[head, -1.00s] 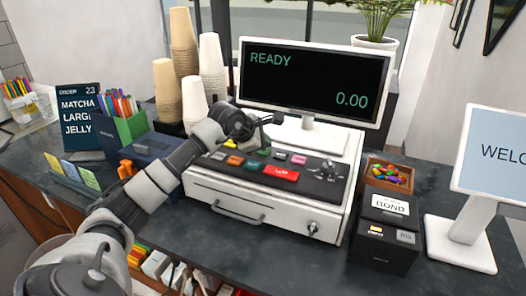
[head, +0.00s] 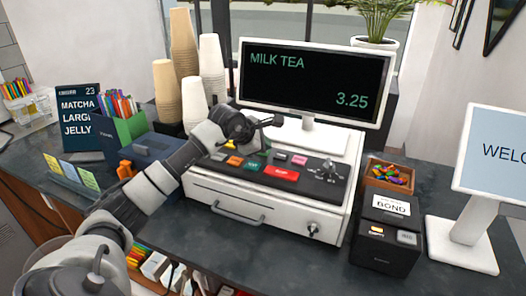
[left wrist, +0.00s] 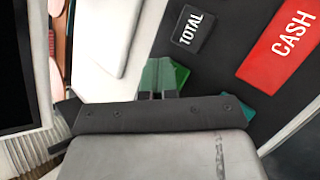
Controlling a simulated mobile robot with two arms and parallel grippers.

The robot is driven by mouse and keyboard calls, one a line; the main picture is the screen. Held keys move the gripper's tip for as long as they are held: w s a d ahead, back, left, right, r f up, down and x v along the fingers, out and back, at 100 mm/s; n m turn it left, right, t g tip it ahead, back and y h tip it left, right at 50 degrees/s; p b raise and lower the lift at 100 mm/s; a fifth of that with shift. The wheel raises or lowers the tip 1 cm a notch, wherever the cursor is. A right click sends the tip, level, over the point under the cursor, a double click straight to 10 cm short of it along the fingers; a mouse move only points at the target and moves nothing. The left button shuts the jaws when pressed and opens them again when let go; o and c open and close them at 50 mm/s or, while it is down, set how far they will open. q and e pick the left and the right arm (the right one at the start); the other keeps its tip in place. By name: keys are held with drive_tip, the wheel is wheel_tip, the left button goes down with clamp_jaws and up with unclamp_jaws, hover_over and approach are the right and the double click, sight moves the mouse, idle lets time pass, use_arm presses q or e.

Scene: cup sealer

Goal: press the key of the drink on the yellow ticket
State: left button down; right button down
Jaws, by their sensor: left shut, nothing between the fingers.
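The register's key panel (head: 325,187) carries several coloured keys, including an orange key (head: 235,161), a teal key (head: 253,167) and a red key (head: 281,173), which reads CASH in the left wrist view (left wrist: 283,45). My left gripper (head: 270,120) is shut and empty over the back left of the panel. In the left wrist view its fingertips (left wrist: 158,78) are beside a green key (left wrist: 181,75), partly hidden; I cannot tell whether they touch. The register display (head: 315,82) reads MILK TEA 3.25. A yellow ticket (head: 52,163) stands in a rail at the left, its writing too small to read.
An order board (head: 80,115) reads MATCHA LARGE JELLY. Stacked cups (head: 168,92) stand behind my left arm. A BOND box (head: 385,235), a tray of coloured pieces (head: 388,177) and a WELCOME-type screen (head: 495,160) stand at the right.

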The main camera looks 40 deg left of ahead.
use_arm(q)
drive_tip(key=shift+r+p, duration=0.35)
drive_tip(key=shift+r, duration=0.4)
drive_tip(key=shift+r, duration=0.1)
drive_tip(key=shift+r+p, duration=1.5)
drive_tip(key=shift+r, duration=1)
drive_tip(key=shift+f, duration=0.1)
